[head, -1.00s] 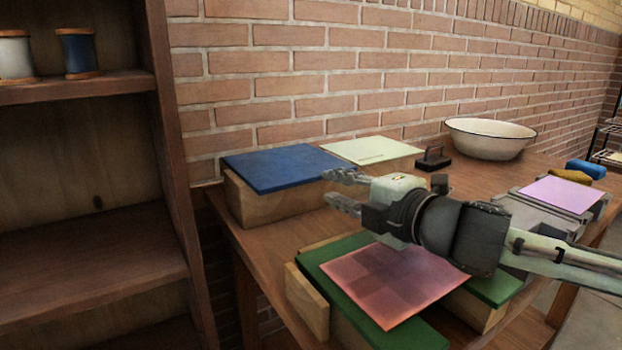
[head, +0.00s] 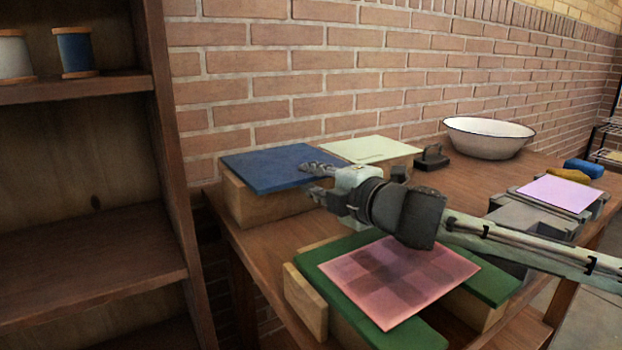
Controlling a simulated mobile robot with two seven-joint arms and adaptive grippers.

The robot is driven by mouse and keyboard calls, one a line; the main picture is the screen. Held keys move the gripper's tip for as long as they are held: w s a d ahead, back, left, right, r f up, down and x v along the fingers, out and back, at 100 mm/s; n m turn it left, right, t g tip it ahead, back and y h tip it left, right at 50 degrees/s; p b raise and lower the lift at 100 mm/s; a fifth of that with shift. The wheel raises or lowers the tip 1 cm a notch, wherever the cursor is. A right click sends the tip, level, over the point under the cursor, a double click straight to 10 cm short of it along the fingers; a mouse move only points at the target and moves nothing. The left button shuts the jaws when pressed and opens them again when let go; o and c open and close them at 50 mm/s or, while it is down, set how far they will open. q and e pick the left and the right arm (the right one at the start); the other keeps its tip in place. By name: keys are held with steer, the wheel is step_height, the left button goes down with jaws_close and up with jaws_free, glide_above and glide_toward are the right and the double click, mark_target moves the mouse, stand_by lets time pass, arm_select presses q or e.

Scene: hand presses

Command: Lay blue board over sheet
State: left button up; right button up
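The blue board (head: 262,166) lies flat on a wooden block (head: 262,206) at the back left of the table. A pink checked sheet (head: 415,285) lies over a green board (head: 345,285) at the front, partly in my arm's shadow. My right gripper (head: 309,180) is at the right edge of the blue board. Its fingers are apart, one at about the height of the board's top and one lower, in front of the block. I cannot tell whether they touch the board. My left gripper is not in view.
A pale green board (head: 370,149) on a block, a dark iron-like block (head: 431,160) and a white basin (head: 488,138) stand along the brick wall. A lilac sheet (head: 558,193) lies on a grey press at right. A wooden shelf (head: 90,240) stands left.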

steer(key=shift+c, duration=0.6)
jaws_close()
steer(key=shift+f, duration=0.1)
steer(key=shift+r, duration=1.6)
steer(key=shift+s, duration=0.1)
